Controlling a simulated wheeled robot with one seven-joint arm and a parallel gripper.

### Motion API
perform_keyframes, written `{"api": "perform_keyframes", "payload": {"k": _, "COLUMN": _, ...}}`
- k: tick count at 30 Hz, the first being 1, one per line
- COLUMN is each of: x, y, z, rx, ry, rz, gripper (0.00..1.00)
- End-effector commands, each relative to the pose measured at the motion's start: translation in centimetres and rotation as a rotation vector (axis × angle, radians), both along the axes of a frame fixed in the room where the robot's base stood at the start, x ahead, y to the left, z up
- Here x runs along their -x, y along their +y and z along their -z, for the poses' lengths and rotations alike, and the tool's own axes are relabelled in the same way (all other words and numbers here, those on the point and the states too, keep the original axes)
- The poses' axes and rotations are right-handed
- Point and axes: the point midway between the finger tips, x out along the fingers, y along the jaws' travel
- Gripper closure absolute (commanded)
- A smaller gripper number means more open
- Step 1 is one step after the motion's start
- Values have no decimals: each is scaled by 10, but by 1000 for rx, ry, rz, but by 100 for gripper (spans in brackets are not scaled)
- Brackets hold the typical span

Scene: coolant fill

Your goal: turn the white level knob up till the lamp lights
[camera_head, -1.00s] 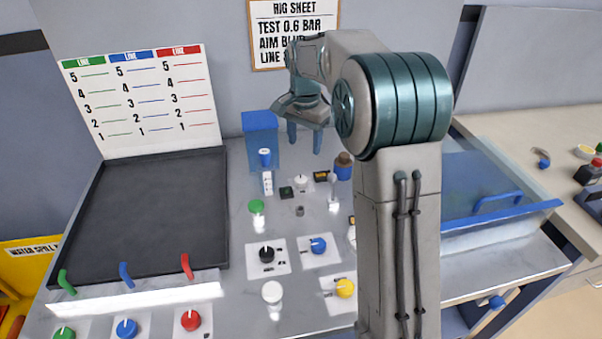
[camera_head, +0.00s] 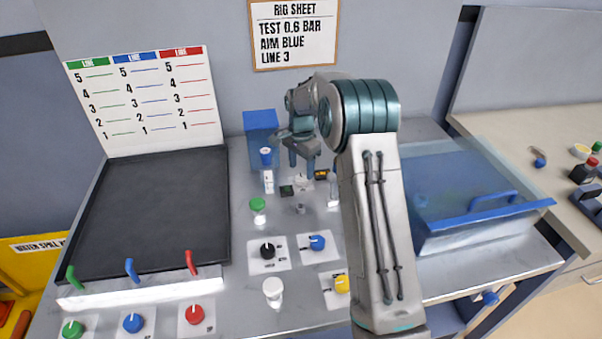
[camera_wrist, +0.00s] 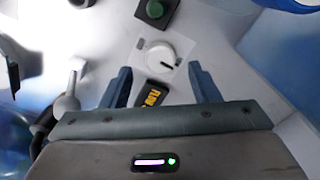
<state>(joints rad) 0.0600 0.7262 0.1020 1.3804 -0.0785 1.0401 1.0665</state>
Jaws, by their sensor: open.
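The white level knob (camera_wrist: 160,54) sits on a white plate in the wrist view, its dark pointer mark toward the picture's lower right. In the head view the knob (camera_head: 303,182) is small, on the bench just below my gripper. My gripper (camera_head: 302,163) points down with its blue fingers apart and nothing between them. In the wrist view my gripper (camera_wrist: 160,72) has its fingertips on either side of the knob's near edge; I cannot tell any contact. A dark green round cap on a black base (camera_wrist: 155,10), perhaps the lamp, looks unlit.
A green-capped bottle (camera_head: 258,208), a black knob (camera_head: 267,251) and a blue knob (camera_head: 317,243) are in front.

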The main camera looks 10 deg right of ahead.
Motion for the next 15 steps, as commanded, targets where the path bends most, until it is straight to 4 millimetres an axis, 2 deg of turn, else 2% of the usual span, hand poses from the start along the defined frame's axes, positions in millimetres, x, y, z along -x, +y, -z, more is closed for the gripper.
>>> {"api": "perform_keyframes", "payload": {"k": 3, "x": 0, "y": 1, "z": 19, "rx": 0, "ry": 2, "rz": -1, "gripper": 44}}
{"api": "perform_keyframes", "payload": {"k": 6, "x": 0, "y": 1, "z": 29, "rx": 1, "ry": 1, "rz": -1, "gripper": 44}}
{"api": "perform_keyframes", "payload": {"k": 15, "x": 0, "y": 1, "z": 37, "rx": -1, "ry": -1, "rz": -2, "gripper": 44}}
